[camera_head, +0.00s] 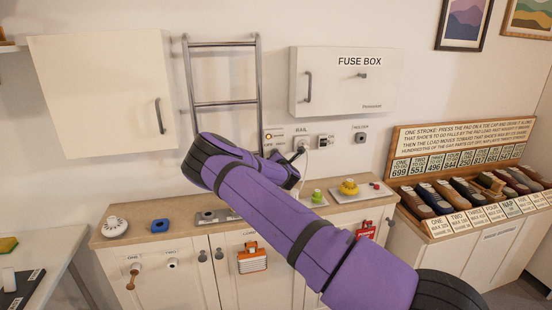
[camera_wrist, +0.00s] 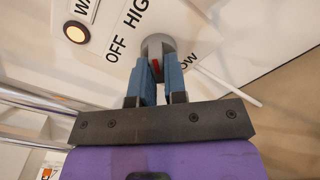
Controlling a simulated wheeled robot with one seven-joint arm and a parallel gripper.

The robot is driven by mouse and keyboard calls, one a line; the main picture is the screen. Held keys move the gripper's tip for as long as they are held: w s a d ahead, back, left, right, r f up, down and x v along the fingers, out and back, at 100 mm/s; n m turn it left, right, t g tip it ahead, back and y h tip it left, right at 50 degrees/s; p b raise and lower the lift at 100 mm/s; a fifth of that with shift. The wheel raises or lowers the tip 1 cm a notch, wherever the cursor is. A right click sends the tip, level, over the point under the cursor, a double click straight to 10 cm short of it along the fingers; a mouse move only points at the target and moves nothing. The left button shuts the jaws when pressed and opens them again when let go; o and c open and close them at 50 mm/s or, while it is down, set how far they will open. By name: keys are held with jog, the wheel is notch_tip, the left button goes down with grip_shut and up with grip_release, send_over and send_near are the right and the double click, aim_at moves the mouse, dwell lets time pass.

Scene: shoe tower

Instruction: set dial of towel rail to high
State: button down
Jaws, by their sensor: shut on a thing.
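The towel rail's dial (camera_wrist: 158,43) is a grey round knob with a red mark on a white panel (camera_wrist: 205,28), seen in the wrist view. OFF is printed to its left, HIGH above left, and a partly hidden label ending in OW to its right. The red mark lies between my fingers; which label it points to I cannot tell. My gripper (camera_wrist: 158,80) has its blue fingers shut on the dial. In the head view the chrome ladder-shaped towel rail (camera_head: 223,103) hangs on the wall, and my arm hides the dial.
A round amber lamp (camera_wrist: 75,32) glows beside the lettering. The fuse box (camera_head: 345,82) is on the wall above right, and a white cabinet (camera_head: 100,90) is at left. Below, the wooden counter (camera_head: 180,214) holds several small fixtures. A shoe rack (camera_head: 470,190) stands at right.

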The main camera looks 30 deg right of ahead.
jog(key=shift+s+f, duration=0.1)
jog(key=c, duration=1.2)
grip_release()
jog(key=shift+o, duration=0.2)
jog(key=v, duration=1)
jog(key=shift+s, duration=0.35)
